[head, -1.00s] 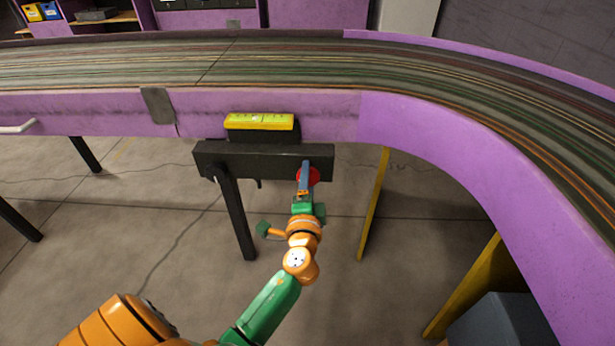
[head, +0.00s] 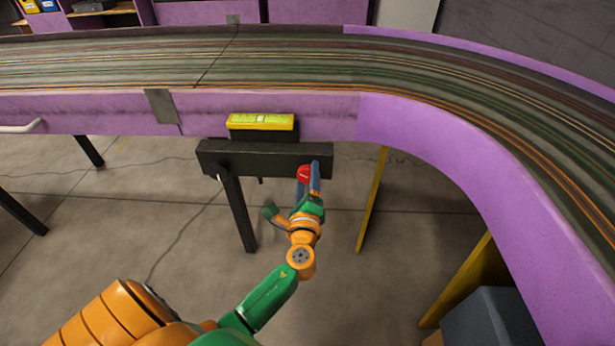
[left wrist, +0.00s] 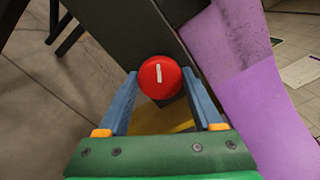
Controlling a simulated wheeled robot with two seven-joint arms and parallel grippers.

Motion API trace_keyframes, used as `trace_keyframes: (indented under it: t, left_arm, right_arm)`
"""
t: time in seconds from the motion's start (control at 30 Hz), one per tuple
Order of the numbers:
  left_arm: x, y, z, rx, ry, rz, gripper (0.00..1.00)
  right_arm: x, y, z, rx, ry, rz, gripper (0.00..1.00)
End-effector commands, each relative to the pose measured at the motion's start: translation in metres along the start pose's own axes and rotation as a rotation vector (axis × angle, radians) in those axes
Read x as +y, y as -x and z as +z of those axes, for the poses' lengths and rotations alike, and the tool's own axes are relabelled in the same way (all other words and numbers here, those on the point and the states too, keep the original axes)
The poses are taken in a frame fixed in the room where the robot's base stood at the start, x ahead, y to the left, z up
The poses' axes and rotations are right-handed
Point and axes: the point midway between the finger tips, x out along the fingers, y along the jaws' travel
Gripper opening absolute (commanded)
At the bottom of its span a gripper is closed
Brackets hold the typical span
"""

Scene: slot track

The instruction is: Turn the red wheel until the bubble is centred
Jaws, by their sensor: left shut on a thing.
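The red wheel (head: 303,174) is on the right part of the front of a dark beam under the track. In the left wrist view the wheel (left wrist: 160,77), with a white mark on its face, sits between the two blue fingers. My left gripper (head: 308,181) is shut on the wheel. The yellow level (head: 247,125) stands on a dark block above the beam. A pale spot, seemingly the bubble (head: 261,118), shows near the middle of its green window; its exact position is too small to tell. My right gripper is out of view.
The dark beam (head: 225,160) has a dark leg (head: 239,215) to the left of my gripper. The purple track wall (head: 410,120) runs above and curves down the right. A yellow support (head: 372,200) stands to the right.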

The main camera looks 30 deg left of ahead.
Motion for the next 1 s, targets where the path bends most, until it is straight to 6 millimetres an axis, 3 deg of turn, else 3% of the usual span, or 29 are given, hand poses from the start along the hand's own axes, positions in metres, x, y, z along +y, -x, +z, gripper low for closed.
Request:
trace_keyframes:
  t: [0.57,0.6,0.67,1.0]
  left_arm:
    - [0.0014,0.0005,-0.0013,0.003,-0.025,0.003,0.11]
    - [0.0014,0.0005,-0.0012,0.003,-0.025,0.003,0.78]
    - [0.0013,0.0005,-0.0011,0.003,-0.025,0.003,0.94]
    - [0.0008,0.0048,-0.0007,0.002,-0.025,0.002,0.96]
  right_arm:
    - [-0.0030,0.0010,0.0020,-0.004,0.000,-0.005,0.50]
    - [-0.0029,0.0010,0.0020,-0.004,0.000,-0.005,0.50]
    - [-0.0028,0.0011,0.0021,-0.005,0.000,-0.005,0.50]
    - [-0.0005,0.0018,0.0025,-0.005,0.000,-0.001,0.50]
